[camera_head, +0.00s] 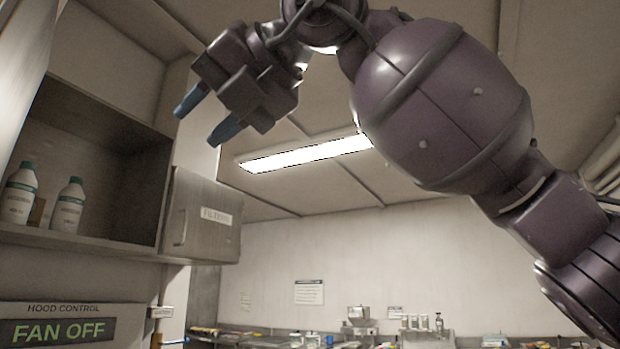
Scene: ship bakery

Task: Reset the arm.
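My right arm (440,110) comes in from the right and is raised high across the upper part of the view. Its gripper (198,127) points down and to the left, with two blue fingertips. The fingers are apart with nothing between them, so it is open and empty. My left arm and gripper are not in view.
An open wall cabinet (100,240) at left holds two white bottles (20,190) (68,205); its metal door (203,218) sticks out. Below is a "FAN OFF" panel (58,331). A cluttered counter (235,342) runs along the back wall. A ceiling light (305,153) is overhead.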

